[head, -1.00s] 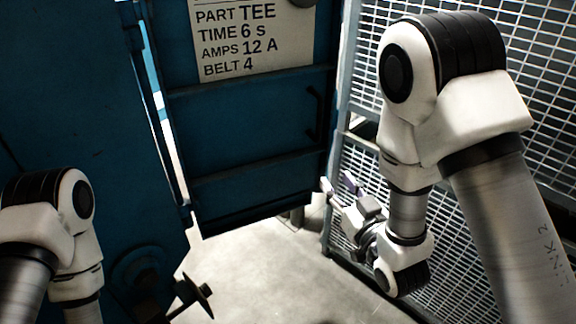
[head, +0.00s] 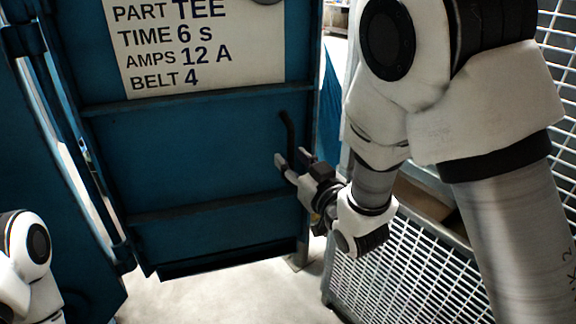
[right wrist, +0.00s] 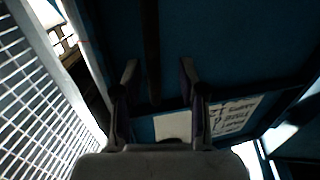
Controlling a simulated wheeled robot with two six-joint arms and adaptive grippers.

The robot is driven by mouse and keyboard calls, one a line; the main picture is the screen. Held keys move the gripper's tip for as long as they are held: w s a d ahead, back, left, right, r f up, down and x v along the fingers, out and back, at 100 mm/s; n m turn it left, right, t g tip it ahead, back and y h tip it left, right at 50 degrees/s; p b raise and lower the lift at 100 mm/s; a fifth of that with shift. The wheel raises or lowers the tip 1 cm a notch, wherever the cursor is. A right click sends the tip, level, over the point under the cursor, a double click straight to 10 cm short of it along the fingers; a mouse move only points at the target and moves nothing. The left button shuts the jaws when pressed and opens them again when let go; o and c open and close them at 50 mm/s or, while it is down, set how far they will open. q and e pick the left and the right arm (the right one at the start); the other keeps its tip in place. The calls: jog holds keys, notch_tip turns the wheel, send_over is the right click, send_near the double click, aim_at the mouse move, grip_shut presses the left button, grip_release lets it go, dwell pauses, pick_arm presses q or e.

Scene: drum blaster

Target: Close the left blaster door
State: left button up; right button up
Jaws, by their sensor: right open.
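The blue blaster door (head: 190,160) stands ajar in the head view, hinged on its left side with a bright gap along the hinge. It carries a white card with part, time and amps text. A dark bar handle (head: 287,132) is near its right edge. My right gripper (head: 292,162) is open at the lower end of the handle. In the right wrist view the open fingers (right wrist: 158,75) have a dark vertical bar, the handle (right wrist: 151,45), between them in the picture; contact cannot be told. My left gripper is out of view; only part of my left arm shows.
A wire mesh fence (head: 400,265) stands right of the door, close to my right arm; it also fills the left of the right wrist view (right wrist: 40,100). The blue machine body (head: 60,230) is at the left. Pale floor (head: 220,298) below the door is clear.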

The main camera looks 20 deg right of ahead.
aim_at(293, 155)
jog(key=w, duration=0.2)
jog(key=shift+w+d+r, duration=0.1)
jog(key=shift+w+d, duration=0.05)
jog(key=shift+w, duration=0.2)
jog(key=shift+w+d, duration=0.15)
jog(key=shift+w, duration=0.1)
jog(key=shift+s, duration=0.1)
jog(key=shift+s+a, duration=0.1)
jog(key=shift+a, duration=0.15)
jog(key=c, duration=0.4)
grip_shut()
jog(key=shift+d, duration=0.1)
